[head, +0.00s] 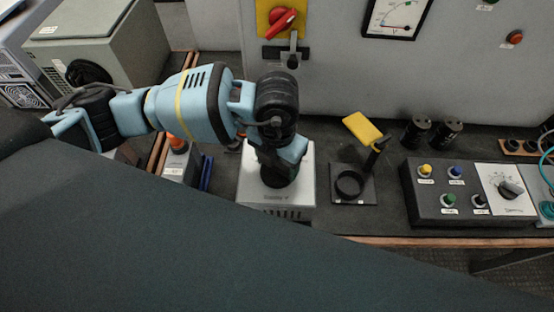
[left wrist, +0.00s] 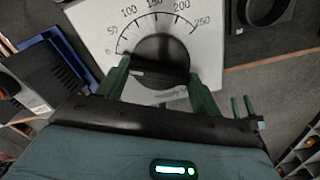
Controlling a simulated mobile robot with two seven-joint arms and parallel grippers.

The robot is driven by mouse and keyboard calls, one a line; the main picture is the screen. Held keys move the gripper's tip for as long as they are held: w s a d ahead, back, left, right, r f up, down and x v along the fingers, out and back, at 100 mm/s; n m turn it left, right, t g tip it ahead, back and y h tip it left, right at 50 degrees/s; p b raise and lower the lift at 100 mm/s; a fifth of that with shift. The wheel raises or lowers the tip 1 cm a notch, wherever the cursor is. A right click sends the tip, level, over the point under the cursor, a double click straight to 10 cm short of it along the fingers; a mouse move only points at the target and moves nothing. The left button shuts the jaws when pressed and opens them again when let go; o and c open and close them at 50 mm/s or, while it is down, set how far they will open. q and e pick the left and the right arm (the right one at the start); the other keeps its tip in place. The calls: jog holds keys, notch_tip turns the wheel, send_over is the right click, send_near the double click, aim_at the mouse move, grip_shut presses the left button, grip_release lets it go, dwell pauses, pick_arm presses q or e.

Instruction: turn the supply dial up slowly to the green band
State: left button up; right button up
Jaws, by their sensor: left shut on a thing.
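The supply dial is a black round knob (left wrist: 160,50) on a white face (left wrist: 100,22) marked from 0 to 250, seen in the left wrist view. My left gripper (left wrist: 158,73) has its green fingers on opposite sides of the knob's grip bar and is shut on it. Which mark the knob points to is unclear. My right gripper is not in view.
A red-handled switch (head: 283,20) on a yellow plate is on the cabinet behind. Blue items (head: 207,173) lie left.

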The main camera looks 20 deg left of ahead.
aim_at(277, 165)
pick_arm(q)
jog(key=shift+m, duration=0.4)
jog(key=shift+w+m, duration=0.1)
jog(key=shift+m, duration=2.3)
jog(key=o, duration=1)
jog(key=shift+r, duration=3.95)
